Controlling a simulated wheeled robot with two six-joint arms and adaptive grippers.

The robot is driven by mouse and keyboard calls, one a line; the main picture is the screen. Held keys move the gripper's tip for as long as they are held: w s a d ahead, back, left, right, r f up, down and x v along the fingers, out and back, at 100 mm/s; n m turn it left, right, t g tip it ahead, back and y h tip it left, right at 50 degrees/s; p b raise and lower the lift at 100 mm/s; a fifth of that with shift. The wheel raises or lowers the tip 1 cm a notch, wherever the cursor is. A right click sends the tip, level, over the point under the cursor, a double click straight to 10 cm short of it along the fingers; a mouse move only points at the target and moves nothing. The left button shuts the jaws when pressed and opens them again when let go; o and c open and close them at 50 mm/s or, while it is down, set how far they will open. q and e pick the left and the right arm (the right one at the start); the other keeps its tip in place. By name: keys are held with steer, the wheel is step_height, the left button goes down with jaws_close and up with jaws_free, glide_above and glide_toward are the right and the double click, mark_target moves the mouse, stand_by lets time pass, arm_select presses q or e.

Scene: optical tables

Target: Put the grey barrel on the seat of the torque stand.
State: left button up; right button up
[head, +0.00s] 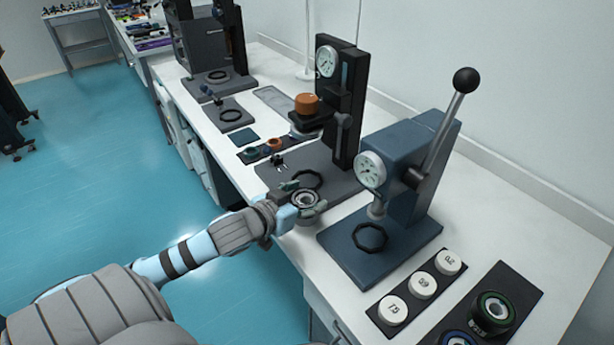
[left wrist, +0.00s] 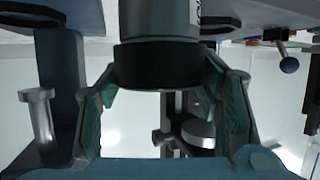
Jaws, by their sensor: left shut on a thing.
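My left gripper (head: 303,199) is shut on the grey barrel (head: 305,200), whose open round top shows in the head view. In the left wrist view the barrel (left wrist: 160,35) is grey with a wide black band, between the teal finger pads (left wrist: 165,95). The gripper holds it near the table's front edge, left of the blue stand. The blue stand (head: 415,180) has a dial, a ball-ended lever and a black ring seat (head: 369,237) with nothing on it. A black stand (head: 342,110) with a dial stands behind; its ring (head: 307,173) is partly hidden. I cannot tell which is the torque stand.
Numbered white discs (head: 421,285) on a dark strip and a black-green ring part (head: 493,310) are at the right front. An orange cylinder (head: 306,104) sits on the black stand. Another dark machine (head: 205,50) stands farther back.

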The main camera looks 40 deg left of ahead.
arm_select(q)
steer(key=a+n+y, duration=0.2)
steer(key=s+a+n+g+y, duration=0.1)
steer(key=a+n+y, duration=0.1)
steer(key=a, duration=0.1)
steer(key=s+a+r+n+y, duration=0.1)
steer(key=a+y, duration=0.1)
steer(key=a, duration=0.1)
steer(key=shift+a+r+n+g+y, duration=0.1)
steer(key=shift+n+g+y, duration=0.2)
steer(key=shift+n, duration=0.1)
steer(key=r+n+g+y+b, duration=0.1)
steer(key=r+n+g+y, duration=0.1)
steer(key=n+g+y, duration=0.25)
glide_above(307, 183)
steer(key=shift+w+a+f+t+h, duration=0.15)
steer(key=shift+f+t+h, duration=0.1)
steer(key=shift+f+t, duration=0.25)
step_height(307, 183, down, 3)
steer(key=shift+r+b, duration=0.1)
steer(key=shift+b, duration=0.3)
steer(key=o, duration=1.3)
